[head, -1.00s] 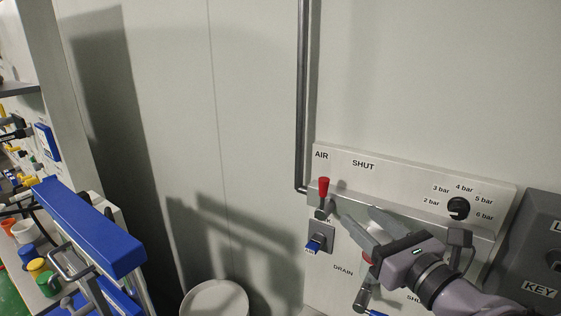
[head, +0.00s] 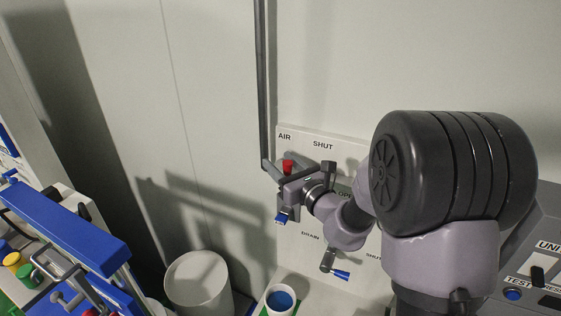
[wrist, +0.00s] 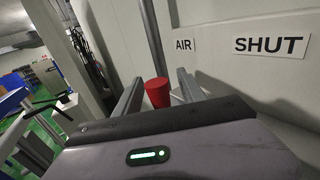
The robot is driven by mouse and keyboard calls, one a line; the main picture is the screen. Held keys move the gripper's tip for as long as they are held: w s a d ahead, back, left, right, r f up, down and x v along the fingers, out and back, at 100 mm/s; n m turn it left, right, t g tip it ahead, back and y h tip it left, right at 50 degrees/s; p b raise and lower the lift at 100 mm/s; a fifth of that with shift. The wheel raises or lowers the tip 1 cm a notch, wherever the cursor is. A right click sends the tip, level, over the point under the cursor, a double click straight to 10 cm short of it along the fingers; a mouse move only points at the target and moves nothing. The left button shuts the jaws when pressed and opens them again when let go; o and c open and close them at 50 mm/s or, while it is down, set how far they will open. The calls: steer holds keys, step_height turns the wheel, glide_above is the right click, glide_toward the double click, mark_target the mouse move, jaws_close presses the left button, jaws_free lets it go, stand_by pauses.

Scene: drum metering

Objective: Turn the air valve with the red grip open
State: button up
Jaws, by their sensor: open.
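The air valve's red grip (head: 288,166) shows below the AIR and SHUT labels on the pale panel (head: 350,153). It appears upright, and its lower part and the valve body are hidden behind my gripper. In the wrist view the red grip (wrist: 158,93) sits between my two fingers, with a gap visible on either side. My gripper (head: 278,160) is open around the grip; its fingers also show in the wrist view (wrist: 159,78). The AIR label (wrist: 184,45) and SHUT label (wrist: 271,45) are to the right there.
A blue-handled drain valve (head: 335,272) and a blue-tipped fitting (head: 282,217) are lower on the panel. A vertical pipe (head: 263,80) runs just left of it. A white bin (head: 198,284) and a cup with blue contents (head: 281,300) stand below. A grey box (head: 541,250) is at right.

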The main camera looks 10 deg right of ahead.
jaws_close()
stand_by(1.4)
